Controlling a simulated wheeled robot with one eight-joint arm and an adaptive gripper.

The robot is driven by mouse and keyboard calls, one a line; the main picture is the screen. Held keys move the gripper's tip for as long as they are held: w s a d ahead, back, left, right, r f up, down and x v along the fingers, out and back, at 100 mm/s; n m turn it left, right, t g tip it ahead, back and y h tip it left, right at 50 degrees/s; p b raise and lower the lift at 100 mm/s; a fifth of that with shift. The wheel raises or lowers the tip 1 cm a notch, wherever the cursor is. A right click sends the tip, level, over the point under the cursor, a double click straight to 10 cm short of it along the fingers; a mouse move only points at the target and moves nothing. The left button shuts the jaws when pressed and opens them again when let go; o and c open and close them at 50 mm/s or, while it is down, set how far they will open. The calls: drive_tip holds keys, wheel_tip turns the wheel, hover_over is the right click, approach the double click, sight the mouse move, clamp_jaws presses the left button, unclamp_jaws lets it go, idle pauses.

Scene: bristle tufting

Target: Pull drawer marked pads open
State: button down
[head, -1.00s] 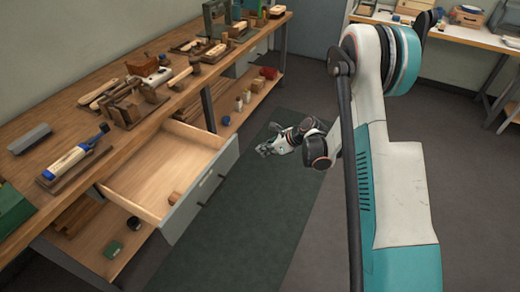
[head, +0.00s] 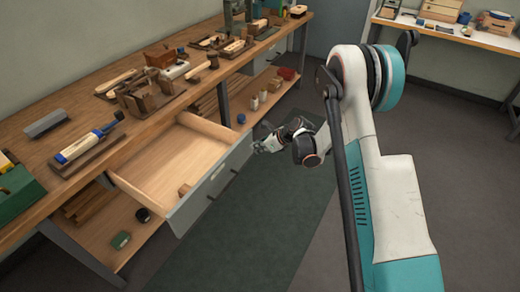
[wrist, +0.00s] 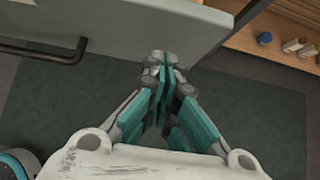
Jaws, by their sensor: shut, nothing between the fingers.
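A drawer (head: 165,160) with a pale wood inside and a grey front (head: 205,195) stands open under the workbench. Its front carries dark handles and a small label that I cannot read. In the wrist view the grey drawer front (wrist: 150,22) runs across the top, with a dark bar handle (wrist: 50,52) at left. My gripper (head: 262,146) is shut and empty, just off the right end of the drawer front. Its closed fingers also show in the wrist view (wrist: 163,62), to the right of the handle and apart from it.
The workbench (head: 85,98) holds wooden tools, brushes and a blue-and-white tube. Another bench (head: 450,32) stands at the back right.

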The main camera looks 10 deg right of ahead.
sight(245, 139)
drive_tip(key=w+a, duration=0.1)
drive_tip(key=a, duration=0.1)
drive_tip(key=w+a, duration=0.4)
drive_tip(key=shift+a, duration=0.15)
